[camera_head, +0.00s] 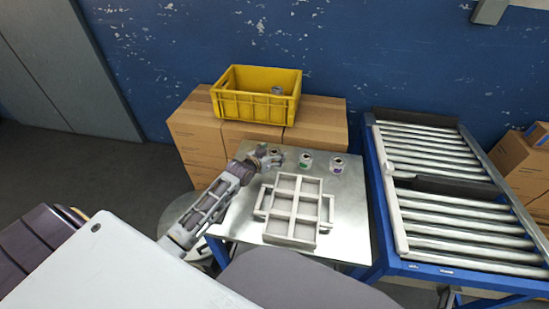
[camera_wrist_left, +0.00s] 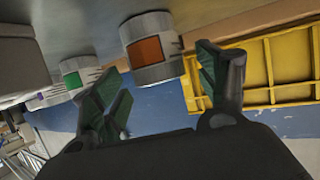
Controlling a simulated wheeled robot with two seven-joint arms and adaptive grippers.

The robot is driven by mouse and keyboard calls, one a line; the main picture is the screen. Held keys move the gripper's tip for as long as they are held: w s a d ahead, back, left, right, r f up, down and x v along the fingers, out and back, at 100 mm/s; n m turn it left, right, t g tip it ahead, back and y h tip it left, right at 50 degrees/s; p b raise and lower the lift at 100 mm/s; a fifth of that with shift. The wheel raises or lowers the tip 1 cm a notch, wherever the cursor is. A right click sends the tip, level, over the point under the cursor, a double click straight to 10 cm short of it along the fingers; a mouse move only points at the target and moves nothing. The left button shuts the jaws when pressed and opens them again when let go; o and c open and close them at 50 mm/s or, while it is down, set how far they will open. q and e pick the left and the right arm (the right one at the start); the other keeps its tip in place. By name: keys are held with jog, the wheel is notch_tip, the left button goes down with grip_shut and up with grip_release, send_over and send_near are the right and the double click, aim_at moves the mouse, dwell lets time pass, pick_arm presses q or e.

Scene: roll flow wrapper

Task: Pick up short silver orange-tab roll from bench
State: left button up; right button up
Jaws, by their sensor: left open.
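The short silver roll with an orange tab shows between the fingertips in the left wrist view (camera_wrist_left: 150,48). It stands upright on the metal bench (camera_head: 345,225). My left gripper (camera_head: 268,157) is open at the bench's far left part, with one finger on each side of the roll. Whether a finger touches it, I cannot tell. In the head view the roll (camera_head: 274,153) is partly hidden by the gripper. My right gripper is not in view.
A green-tab roll (camera_head: 306,160) and a purple-tab roll (camera_head: 337,165) stand to the right. A divided tray (camera_head: 292,210) lies in front. A yellow crate (camera_head: 256,105) sits on cardboard boxes (camera_head: 195,130) behind. A roller conveyor (camera_head: 445,215) is at right.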

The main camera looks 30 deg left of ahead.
pick_arm(q)
jog(key=shift+c, duration=0.5)
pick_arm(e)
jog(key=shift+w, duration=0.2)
pick_arm(q)
jog(key=c, duration=1.1)
jog(key=shift+r, duration=0.15)
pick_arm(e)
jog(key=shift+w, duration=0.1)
pick_arm(q)
jog(key=shift+r, duration=0.45)
notch_tip(320, 180, up, 7)
jog(key=shift+r+p, duration=0.1)
jog(key=shift+p, duration=0.9)
jog(key=shift+r, duration=0.85)
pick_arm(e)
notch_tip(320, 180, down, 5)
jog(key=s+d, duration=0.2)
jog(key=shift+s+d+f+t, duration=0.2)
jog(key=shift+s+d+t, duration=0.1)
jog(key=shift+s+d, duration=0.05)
